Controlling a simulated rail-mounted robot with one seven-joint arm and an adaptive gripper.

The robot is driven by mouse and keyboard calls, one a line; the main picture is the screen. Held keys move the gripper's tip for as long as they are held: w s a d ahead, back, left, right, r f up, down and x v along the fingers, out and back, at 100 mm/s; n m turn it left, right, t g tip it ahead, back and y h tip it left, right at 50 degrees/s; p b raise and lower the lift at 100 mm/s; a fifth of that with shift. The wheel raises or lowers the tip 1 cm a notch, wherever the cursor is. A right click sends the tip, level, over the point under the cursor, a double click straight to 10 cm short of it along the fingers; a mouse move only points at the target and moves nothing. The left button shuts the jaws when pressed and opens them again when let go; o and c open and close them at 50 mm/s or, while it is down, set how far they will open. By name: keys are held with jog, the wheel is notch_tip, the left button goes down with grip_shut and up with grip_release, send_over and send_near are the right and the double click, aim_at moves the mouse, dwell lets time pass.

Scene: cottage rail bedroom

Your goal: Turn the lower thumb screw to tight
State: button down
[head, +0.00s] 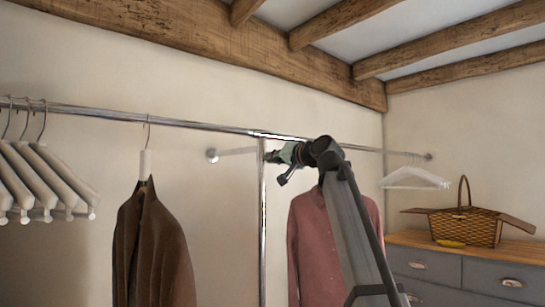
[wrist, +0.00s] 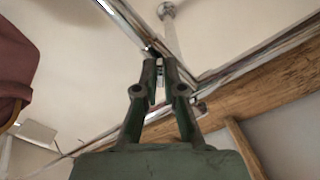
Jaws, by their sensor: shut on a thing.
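My gripper (head: 272,157) is up at the joint where the chrome upright pole (head: 263,230) meets the hanging rail (head: 205,124). In the wrist view my gripper (wrist: 160,66) has its two dark green fingers close together, with a small metal piece (wrist: 159,69) between their tips. That piece appears to be the lower thumb screw, mostly hidden by the fingers. The upright pole (wrist: 125,17) passes just beyond the fingertips. A short metal stub (wrist: 198,108) shows by the rail to their right; I cannot tell whether it is the other screw. How tight either is cannot be seen.
White hangers (head: 40,180) hang at the left, a brown jacket (head: 152,250) left of the pole. A pink shirt (head: 308,245) hangs behind my arm. A wall bracket (head: 213,155) is near the joint. A wicker basket (head: 470,227) stands on the dresser (head: 435,268) at right.

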jog(key=m+p, duration=0.4)
jog(key=m, duration=0.6)
jog(key=shift+p, duration=0.35)
jog(key=shift+m, duration=0.3)
jog(key=c, duration=1.3)
grip_release()
jog(key=v, duration=1.2)
